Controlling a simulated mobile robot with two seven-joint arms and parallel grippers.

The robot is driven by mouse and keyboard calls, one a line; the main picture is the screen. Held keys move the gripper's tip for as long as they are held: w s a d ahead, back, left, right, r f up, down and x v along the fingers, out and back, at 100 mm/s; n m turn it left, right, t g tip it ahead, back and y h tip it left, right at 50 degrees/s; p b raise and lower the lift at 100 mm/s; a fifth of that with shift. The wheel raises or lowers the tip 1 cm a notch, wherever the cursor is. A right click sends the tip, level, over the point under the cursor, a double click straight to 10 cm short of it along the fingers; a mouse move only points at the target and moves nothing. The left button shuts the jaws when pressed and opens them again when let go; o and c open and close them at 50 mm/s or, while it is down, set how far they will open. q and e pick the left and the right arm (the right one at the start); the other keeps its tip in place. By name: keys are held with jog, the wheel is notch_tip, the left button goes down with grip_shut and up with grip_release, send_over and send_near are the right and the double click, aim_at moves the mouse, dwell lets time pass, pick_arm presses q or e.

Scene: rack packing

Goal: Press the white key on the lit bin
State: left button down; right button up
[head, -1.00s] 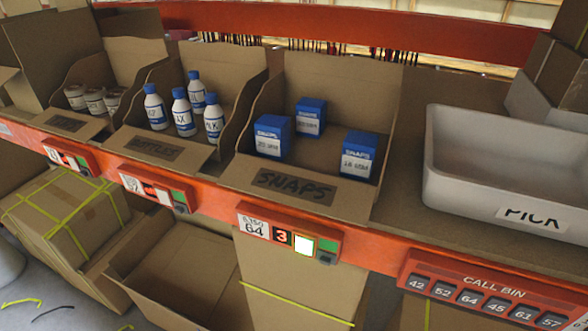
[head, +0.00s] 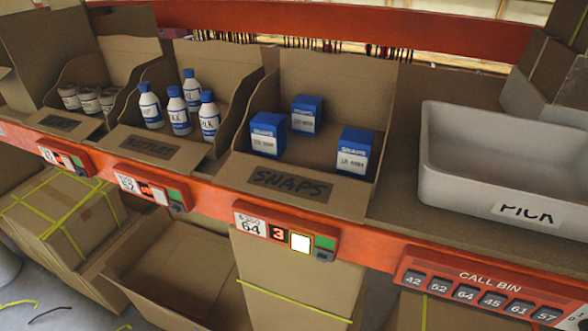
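The SNAPS bin (head: 290,186) is a cardboard bin holding blue-and-white boxes (head: 354,152). Below it on the orange rail is a label module (head: 284,232) marked 64, with a red 3 on its display (head: 278,233). Its white key (head: 300,243) is brightly lit, with a green key (head: 324,243) and a dark button (head: 323,256) to its right. The modules under the bottles bin (head: 150,187) and the leftmost bin (head: 62,157) show much dimmer white keys. Neither of my grippers is in view.
A grey PICK tote (head: 500,170) stands at the right on the shelf. A red CALL BIN panel (head: 490,285) with several numbered buttons is on the rail at lower right. The space before the rail is clear.

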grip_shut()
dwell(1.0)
